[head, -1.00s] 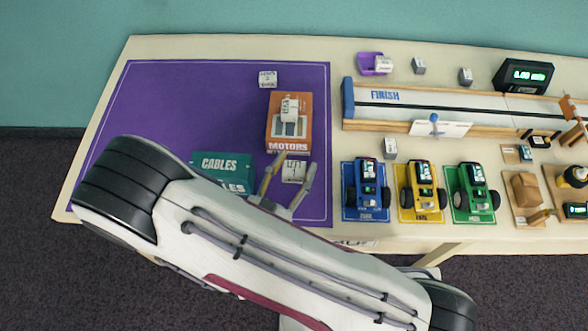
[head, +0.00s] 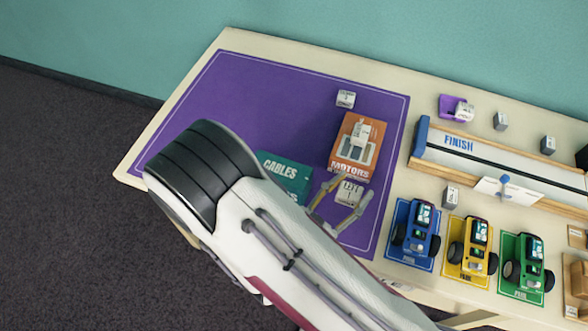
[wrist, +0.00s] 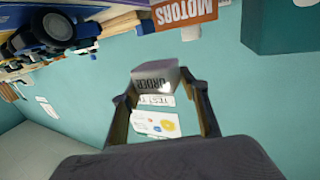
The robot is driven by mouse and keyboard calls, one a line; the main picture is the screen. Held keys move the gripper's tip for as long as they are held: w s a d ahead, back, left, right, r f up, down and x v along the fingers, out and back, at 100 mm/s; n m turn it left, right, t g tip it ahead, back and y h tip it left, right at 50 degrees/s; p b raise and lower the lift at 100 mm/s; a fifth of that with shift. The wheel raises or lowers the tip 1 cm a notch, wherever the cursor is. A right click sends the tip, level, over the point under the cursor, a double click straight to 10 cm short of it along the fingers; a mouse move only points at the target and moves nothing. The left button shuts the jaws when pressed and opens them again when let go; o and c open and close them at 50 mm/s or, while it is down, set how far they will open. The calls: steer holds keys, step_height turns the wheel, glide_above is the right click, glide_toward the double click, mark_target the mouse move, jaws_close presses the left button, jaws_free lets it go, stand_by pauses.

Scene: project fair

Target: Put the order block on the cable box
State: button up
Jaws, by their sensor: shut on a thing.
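My gripper (head: 350,187) is shut on a small pale block, the order block (head: 348,193), just in front of the orange motors box. In the wrist view the block (wrist: 155,72) sits between the fingertips (wrist: 158,92), and one face reads "ORDER". The cable box (head: 284,172), teal with "CABLES" lettering, lies on the purple mat left of my gripper; my arm hides its lower part. A dark green box, apparently the cable box, shows at the upper right of the wrist view (wrist: 285,25).
Blue, yellow and green toy cars (head: 415,235) stand at right, before a finish track (head: 490,160). The left part of the purple mat (head: 225,105) is clear.

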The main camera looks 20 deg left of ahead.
steer(key=w+a+r+n+y, duration=0.1)
steer(key=a+r+n+y, duration=0.1)
steer(key=a+r, duration=0.3)
steer(key=w+a+r+n+t+y, duration=0.1)
steer(key=a+r+y, duration=0.4)
steer(key=a, duration=0.7)
steer(key=shift+a+n, duration=0.35)
steer(key=shift+n, duration=0.55)
steer(key=shift+f, duration=0.1)
glide_above(280, 169)
steer(key=shift+f, duration=2.85)
steer(key=shift+f, duration=2.05)
steer(key=shift+f, duration=0.15)
